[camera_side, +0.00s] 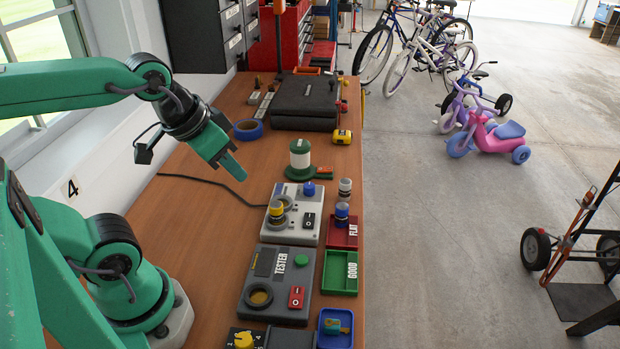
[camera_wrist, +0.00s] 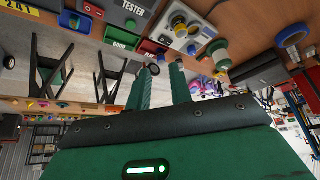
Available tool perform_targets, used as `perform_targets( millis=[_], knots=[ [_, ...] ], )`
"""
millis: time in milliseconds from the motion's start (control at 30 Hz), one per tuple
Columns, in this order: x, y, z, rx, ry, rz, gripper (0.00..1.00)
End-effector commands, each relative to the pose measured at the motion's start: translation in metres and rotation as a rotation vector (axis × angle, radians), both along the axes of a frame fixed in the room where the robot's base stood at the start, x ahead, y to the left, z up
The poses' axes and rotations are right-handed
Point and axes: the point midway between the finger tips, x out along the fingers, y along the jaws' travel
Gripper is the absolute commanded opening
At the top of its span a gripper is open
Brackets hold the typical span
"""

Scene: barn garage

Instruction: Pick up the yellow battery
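The yellow battery (camera_side: 276,211) stands upright in the near-left socket of the light grey charger (camera_side: 304,231). In the wrist view the yellow battery (camera_wrist: 179,21) is small, at the top on the charger (camera_wrist: 198,33). A battery with a blue top (camera_side: 309,189) is at the charger's far socket. My gripper (camera_side: 238,174) is in the air to the left of and beyond the charger, apart from the battery. In the wrist view its two fingers (camera_wrist: 162,78) are apart, with nothing between them.
Right of the charger stand a blue battery (camera_side: 342,214) and a pale one (camera_side: 345,187), by the red FLAT tray (camera_side: 343,235). The green GOOD tray (camera_side: 340,286) and the tester (camera_side: 275,270) are nearer. A green-and-white spool (camera_side: 300,155) stands beyond. The wood at left is mostly clear.

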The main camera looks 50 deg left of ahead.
Motion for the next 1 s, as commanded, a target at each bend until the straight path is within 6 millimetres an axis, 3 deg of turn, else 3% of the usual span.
perform_targets(
  millis=[33, 167, 667, 1000],
  knots=[
    [0.000, 0.000, 0.000, 0.000, 0.000, 0.000, 0.31],
    [0.000, 0.000, 0.000, 0.000, 0.000, 0.000, 0.55],
    [0.006, 0.002, -0.002, 0.015, 0.023, -0.022, 0.55],
    [0.037, 0.012, -0.018, 0.084, 0.145, -0.153, 0.55]
  ],
)
